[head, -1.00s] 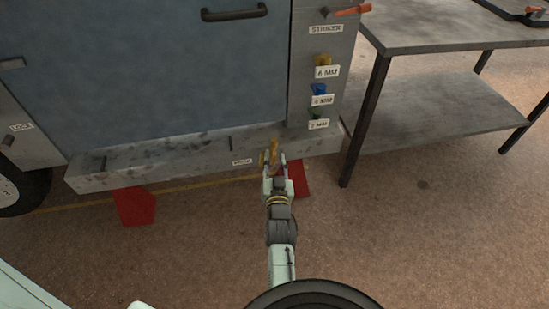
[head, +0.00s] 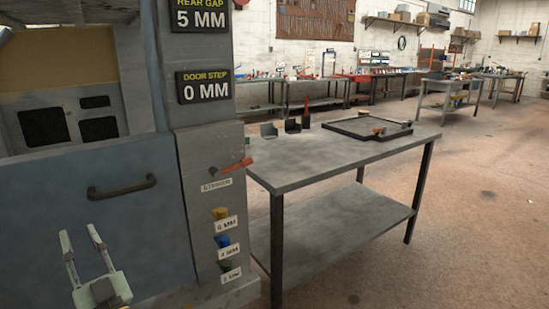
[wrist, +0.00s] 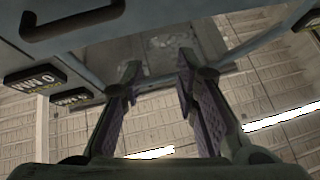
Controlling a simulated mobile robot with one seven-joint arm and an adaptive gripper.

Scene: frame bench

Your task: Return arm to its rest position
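My gripper (head: 83,247) is at the lower left of the head view, in front of the blue door panel (head: 80,190) and below its dark handle (head: 122,187). Its two fingers point up and stand apart with nothing between them. In the wrist view, my gripper (wrist: 157,85) also shows open and empty, with the door handle (wrist: 75,20) at the upper left and roof beams behind. The rest of my arm is out of the head view.
A metal table (head: 320,160) with a black tray (head: 367,126) stands to the right. Open floor lies beyond it.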

